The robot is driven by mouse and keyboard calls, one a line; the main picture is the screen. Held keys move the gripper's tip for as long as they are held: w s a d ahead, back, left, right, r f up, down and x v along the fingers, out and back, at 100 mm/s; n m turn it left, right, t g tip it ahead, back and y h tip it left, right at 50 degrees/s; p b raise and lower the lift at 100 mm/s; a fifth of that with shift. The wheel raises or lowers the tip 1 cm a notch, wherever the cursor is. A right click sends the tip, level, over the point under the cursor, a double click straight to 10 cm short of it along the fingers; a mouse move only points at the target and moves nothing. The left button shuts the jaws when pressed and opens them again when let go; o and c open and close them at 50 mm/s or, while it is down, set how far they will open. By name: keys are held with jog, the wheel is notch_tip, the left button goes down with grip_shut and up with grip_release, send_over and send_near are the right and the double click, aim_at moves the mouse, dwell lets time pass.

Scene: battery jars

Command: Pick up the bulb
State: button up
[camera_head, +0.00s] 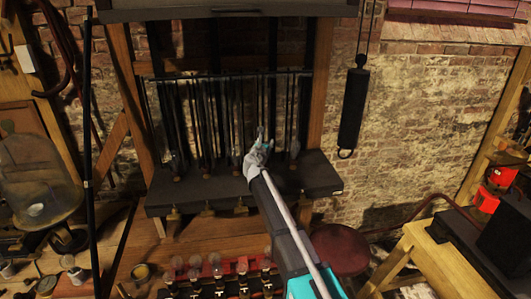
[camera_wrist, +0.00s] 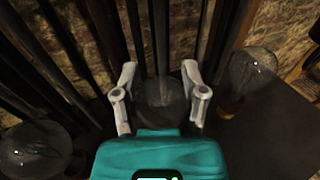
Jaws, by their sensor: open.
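My gripper (camera_head: 260,138) is open over the dark shelf (camera_head: 320,176) in the head view. In the wrist view its two grey fingers stand apart, with my gripper (camera_wrist: 158,72) spread around a dark, dim glass bulb (camera_wrist: 160,98). The bulb lies between the fingers; a gap shows and I cannot tell whether either finger touches it. The teal gripper body hides its lower part. A clear bulb (camera_wrist: 252,75) stands to the right and another large bulb (camera_wrist: 35,150) lies at lower left in the wrist view. The task does not say which bulb is meant.
Several thin dark rods (camera_head: 205,120) hang behind the shelf, close to my gripper. A row of small bulbs (camera_head: 214,260) in red holders stands on the bench in front. A large glass jar (camera_head: 38,180) is at left, a red stool (camera_head: 340,249) at lower right.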

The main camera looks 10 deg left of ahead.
jog(key=c, duration=0.4)
jog(key=shift+s+r, duration=0.1)
jog(key=shift+s, duration=0.05)
grip_shut()
jog(key=shift+r, duration=0.1)
jog(key=shift+r+p, duration=0.3)
jog(key=shift+p, duration=0.25)
notch_tip(320, 180, up, 2)
jog(key=shift+r+p, duration=0.1)
jog(key=shift+p, duration=0.95)
jog(key=s+d+r+p, duration=0.3)
jog(key=s+r+p, duration=0.6)
jog(key=s, duration=0.4)
jog(key=shift+s+d+r+p, duration=0.2)
jog(key=shift+d+r+p, duration=0.05)
jog(key=shift+r+p, duration=0.2)
jog(key=shift+f, duration=0.15)
